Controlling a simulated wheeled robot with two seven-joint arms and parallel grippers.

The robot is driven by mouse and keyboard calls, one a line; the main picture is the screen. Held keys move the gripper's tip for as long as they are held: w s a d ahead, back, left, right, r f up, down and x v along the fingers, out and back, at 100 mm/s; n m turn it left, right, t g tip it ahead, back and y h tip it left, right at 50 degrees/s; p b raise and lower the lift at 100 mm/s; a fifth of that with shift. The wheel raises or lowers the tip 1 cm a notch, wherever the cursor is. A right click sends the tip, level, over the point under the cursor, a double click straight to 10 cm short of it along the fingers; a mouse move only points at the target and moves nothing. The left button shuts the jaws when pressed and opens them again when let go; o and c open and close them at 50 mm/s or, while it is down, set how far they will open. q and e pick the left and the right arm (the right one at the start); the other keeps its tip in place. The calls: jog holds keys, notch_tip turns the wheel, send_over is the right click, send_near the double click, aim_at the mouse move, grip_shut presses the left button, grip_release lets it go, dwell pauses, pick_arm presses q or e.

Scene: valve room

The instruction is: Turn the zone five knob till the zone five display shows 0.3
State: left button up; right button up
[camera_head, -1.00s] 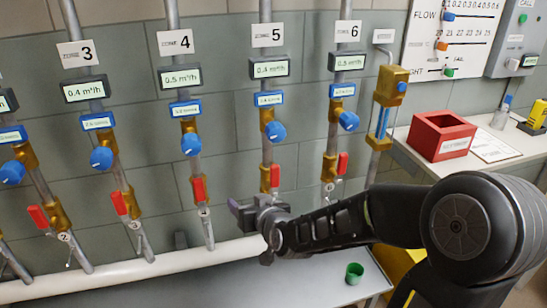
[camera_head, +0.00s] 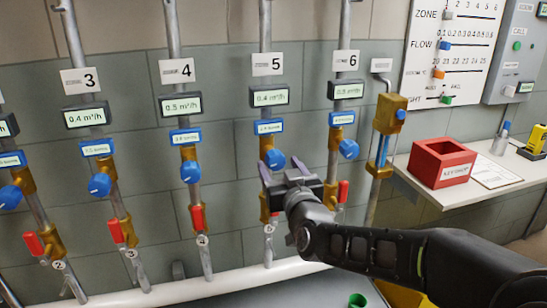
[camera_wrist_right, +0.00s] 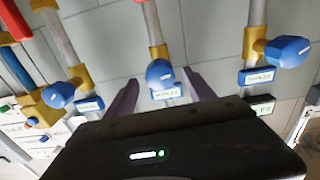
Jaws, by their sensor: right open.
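The zone five display (camera_head: 269,96) reads 0.4 m³/h, under the sign with 5 (camera_head: 275,63) on the fifth pipe. The blue zone five knob (camera_head: 275,159) sits on a brass valve below a small blue label (camera_head: 268,127). My right gripper (camera_head: 282,168) is open, its fingers pointing up at the knob and just below or in front of it. In the right wrist view the blue knob (camera_wrist_right: 159,73) shows beyond and between the two open fingers (camera_wrist_right: 163,92); contact cannot be told. My left gripper is not in view.
Neighbouring blue knobs sit on zone four (camera_head: 190,172) and zone six (camera_head: 348,149). Red lever handles (camera_head: 197,217) hang below the valves. A red box (camera_head: 442,163) stands on the shelf at right. A green cup (camera_head: 357,300) is low in front.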

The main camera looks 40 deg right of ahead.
aim_at(273, 157)
jog(key=x, duration=0.5)
jog(key=shift+w+d, duration=0.1)
jog(key=shift+w, duration=0.2)
jog(key=shift+c, duration=0.5)
jog(key=c, duration=1.3)
jog(key=shift+o, duration=0.2)
jog(key=m+b, duration=0.1)
jog(key=b, duration=0.1)
jog(key=m+b, duration=0.2)
jog(key=shift+f, duration=0.3)
jog(key=shift+r+m+b, duration=0.1)
jog(key=shift+m+b, duration=0.25)
jog(key=shift+m, duration=0.15)
jog(key=shift+r, duration=0.1)
jog(key=o, duration=1.4)
jog(key=shift+c, duration=0.2)
jog(key=shift+r, duration=0.1)
